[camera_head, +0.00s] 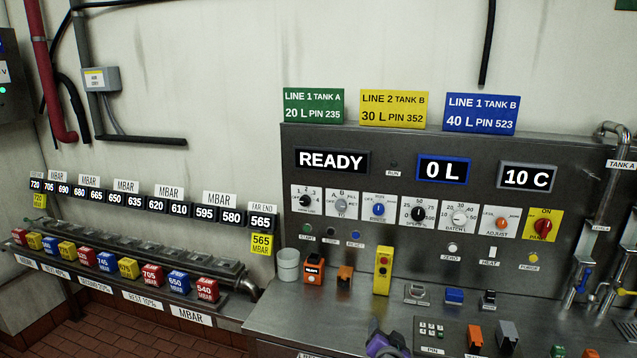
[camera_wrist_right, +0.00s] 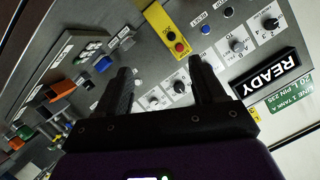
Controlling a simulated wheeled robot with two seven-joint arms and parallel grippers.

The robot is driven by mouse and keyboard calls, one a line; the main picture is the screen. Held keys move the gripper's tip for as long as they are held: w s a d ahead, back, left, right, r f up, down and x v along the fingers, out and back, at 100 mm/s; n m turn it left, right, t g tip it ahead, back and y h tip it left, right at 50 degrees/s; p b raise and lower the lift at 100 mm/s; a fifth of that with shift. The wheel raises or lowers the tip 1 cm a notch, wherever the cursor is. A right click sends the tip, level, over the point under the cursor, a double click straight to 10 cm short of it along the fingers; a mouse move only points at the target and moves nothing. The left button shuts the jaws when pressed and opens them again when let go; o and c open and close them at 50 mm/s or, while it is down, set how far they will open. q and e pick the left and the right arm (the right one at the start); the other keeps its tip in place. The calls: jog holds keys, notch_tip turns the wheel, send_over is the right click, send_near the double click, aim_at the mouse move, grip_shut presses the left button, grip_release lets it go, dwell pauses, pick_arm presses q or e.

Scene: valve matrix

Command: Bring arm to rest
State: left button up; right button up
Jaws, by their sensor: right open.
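My right gripper (camera_head: 387,338) shows at the bottom edge of the head view, over the front of the steel console, with purple and dark grey parts. Most of it and its arm are below the picture. In the right wrist view the two dark fingers (camera_wrist_right: 162,78) stand well apart with nothing held between them. The control panel (camera_wrist_right: 150,55) appears turned and tilted behind the fingers. My left gripper and arm are not in view.
The console desk (camera_head: 300,318) carries a yellow button box (camera_head: 383,270), orange boxes (camera_head: 314,269), a white cup (camera_head: 289,265) and several switches. Pipes with valves (camera_head: 585,265) stand at the right. A rack of coloured blocks (camera_head: 105,262) runs along the left wall.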

jog(key=s+a+f+n+g+y, duration=0.1)
jog(key=s+f+n+g+y, duration=0.15)
jog(key=s+f, duration=0.55)
jog(key=s+a+f+n+g+y, duration=0.1)
jog(key=s+f+g, duration=0.35)
jog(key=f, duration=0.85)
jog(key=s+a+f+g+y, duration=0.1)
jog(key=s+a+f+g, duration=0.1)
jog(key=s, duration=0.6)
jog(key=s+a+f+n+g+y, duration=0.1)
jog(key=s+f, duration=0.3)
jog(key=s, duration=0.4)
jog(key=s+a+f+g+y, duration=0.1)
jog(key=s+f+g, duration=0.3)
jog(key=s, duration=0.4)
jog(key=shift+s+a+n, duration=0.35)
jog(key=shift+s+a, duration=0.05)
jog(key=shift+a, duration=0.45)
